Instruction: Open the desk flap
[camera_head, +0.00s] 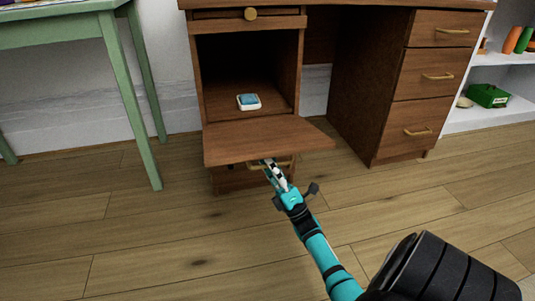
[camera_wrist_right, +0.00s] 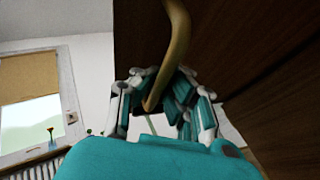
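The wooden desk flap (camera_head: 262,140) is swung down and out from the desk's left cabinet and looks about level, leaving the compartment above it open. Its curved brass handle (camera_head: 286,165) shows below the front edge. My right gripper (camera_head: 268,165) is at this handle, under the flap's front edge. In the right wrist view, the handle (camera_wrist_right: 178,45) runs down between the fingers of my right gripper (camera_wrist_right: 166,85). Whether the fingers press on it is unclear. My left gripper is not in view.
A small white and blue object (camera_head: 248,101) sits inside the compartment. Drawers (camera_head: 430,75) stand on the right, a green table (camera_head: 125,85) on the left. The wooden floor (camera_head: 150,235) in front is clear.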

